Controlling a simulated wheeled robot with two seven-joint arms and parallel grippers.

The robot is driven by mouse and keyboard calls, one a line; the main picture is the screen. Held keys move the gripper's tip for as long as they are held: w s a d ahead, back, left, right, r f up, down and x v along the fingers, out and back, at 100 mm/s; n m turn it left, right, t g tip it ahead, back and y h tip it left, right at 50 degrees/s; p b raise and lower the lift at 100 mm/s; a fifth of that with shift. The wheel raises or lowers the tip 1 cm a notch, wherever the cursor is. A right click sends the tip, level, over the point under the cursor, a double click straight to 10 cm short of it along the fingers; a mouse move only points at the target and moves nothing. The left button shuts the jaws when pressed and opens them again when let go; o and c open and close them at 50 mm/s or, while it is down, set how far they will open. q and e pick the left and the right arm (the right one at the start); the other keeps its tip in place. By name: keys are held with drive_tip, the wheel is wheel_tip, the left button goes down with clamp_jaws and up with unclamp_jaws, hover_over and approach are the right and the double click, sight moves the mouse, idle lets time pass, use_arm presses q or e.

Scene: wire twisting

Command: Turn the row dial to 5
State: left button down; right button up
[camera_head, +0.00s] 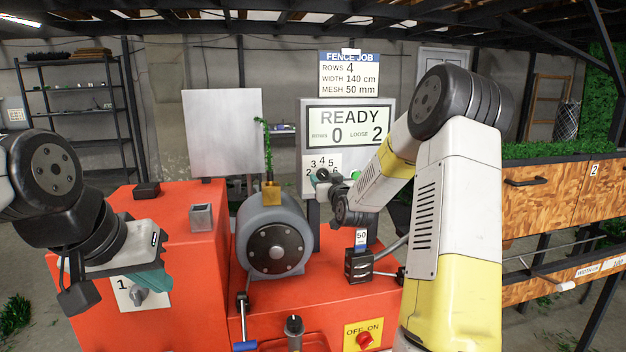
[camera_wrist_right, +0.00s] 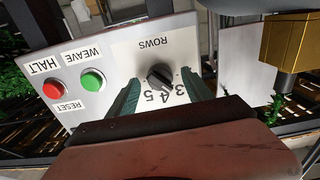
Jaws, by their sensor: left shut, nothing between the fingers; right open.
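In the head view the dial (camera_head: 322,174) is partly hidden by my right gripper (camera_head: 334,182). My right gripper (camera_wrist_right: 160,95) is open, its two teal fingers to either side of the knob; I cannot tell whether they touch it. I cannot read the dial's setting surely. My left gripper (camera_head: 150,283) is shut and empty at the left, in front of the red machine.
The display (camera_head: 345,126) reads READY, rows 0, loose 2. A sign (camera_head: 349,75) above it reads rows 4. Green (camera_wrist_right: 93,79) and red (camera_wrist_right: 53,89) buttons sit beside the dial. A brass block (camera_wrist_right: 288,42) is near at the right. A grey motor (camera_head: 272,240) stands on the red machine (camera_head: 185,260).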

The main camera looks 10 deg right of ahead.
drive_tip(key=shift+w, duration=0.25)
drive_tip(key=shift+c, duration=0.2)
clamp_jaws()
